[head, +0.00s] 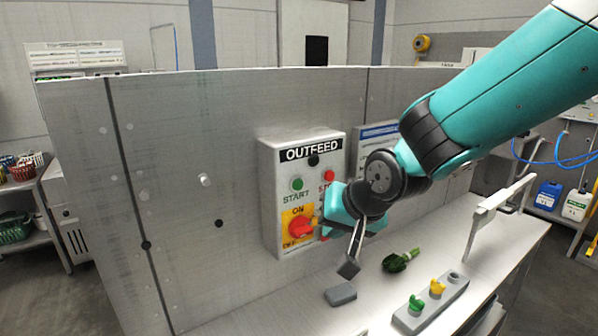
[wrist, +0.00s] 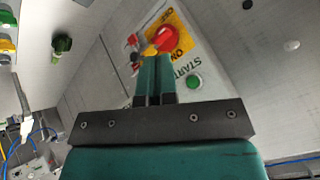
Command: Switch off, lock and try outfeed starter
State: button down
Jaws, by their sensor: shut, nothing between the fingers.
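The grey outfeed starter box (head: 268,205) is on the upright metal panel. It has a green START button (head: 297,184), a red stop button (head: 328,177) and a red rotary switch (head: 300,228) on a yellow ON/OFF plate. The switch also shows in the wrist view (wrist: 168,37); I cannot tell its exact setting. My gripper (head: 324,216) is shut and empty at the box's front, close beside the switch. In the wrist view its fingertips (wrist: 153,60) partly cover the box, with a small yellow thing beyond them, unclear. A rack (head: 430,307) holds a green and a yellow piece, perhaps padlocks.
A shelf runs below the panel. A white post frame (head: 478,222) stands at the right. A blue-framed sign is partly hidden behind my arm. The panel left of the box is mostly clear.

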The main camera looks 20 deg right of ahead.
aim_at(298, 185)
jog(key=shift+m+t+h, duration=0.4)
jog(key=shift+m+t, duration=0.3)
jog(key=shift+m, duration=0.2)
jog(key=w, duration=0.1)
jog(key=w+d, duration=0.2)
jog(key=shift+w+r, duration=0.35)
jog(key=shift+w+a, duration=0.1)
jog(key=w+a+p, duration=0.1)
jog(key=w+a, duration=0.1)
jog(key=w, duration=0.6)
jog(key=shift+a+p, duration=0.35)
jog(key=shift+p, duration=0.05)
jog(key=shift+w, duration=0.2)
dwell(0.4)
jog(key=shift+w+a, duration=0.15)
jog(key=shift+w, duration=0.15)
jog(key=shift+w+a, duration=0.1)
jog(key=shift+w, duration=0.3)
dwell(0.8)
jog(key=shift+s, duration=0.1)
jog(key=shift+s+d+b, duration=0.25)
jog(key=shift+s+b, duration=0.15)
jog(key=shift+s, duration=0.3)
